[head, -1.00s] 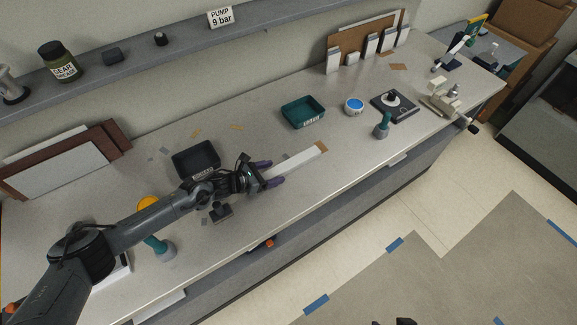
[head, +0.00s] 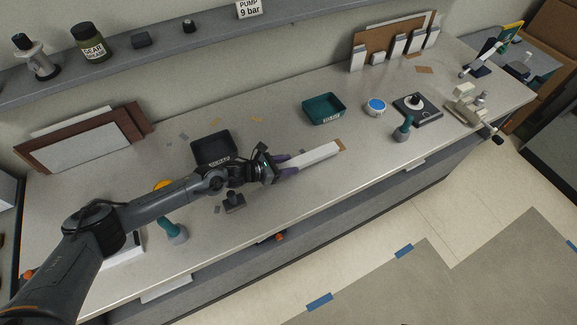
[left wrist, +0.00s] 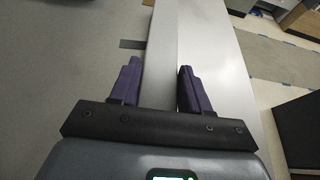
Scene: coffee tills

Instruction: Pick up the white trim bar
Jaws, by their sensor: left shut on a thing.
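The white trim bar (head: 318,154) is a long pale strip in the middle of the head view, near the counter's front half. My left gripper (head: 286,165) has its purple fingers on either side of the bar's near end and is shut on it. In the left wrist view, the bar (left wrist: 162,45) runs away from me between the two fingers of my left gripper (left wrist: 158,85). I cannot tell whether the bar touches the counter or is slightly above it. My right gripper is not in view.
A black tray (head: 213,147) and a black tamper-like tool (head: 233,202) lie close to my left arm. The counter's front edge is nearby.

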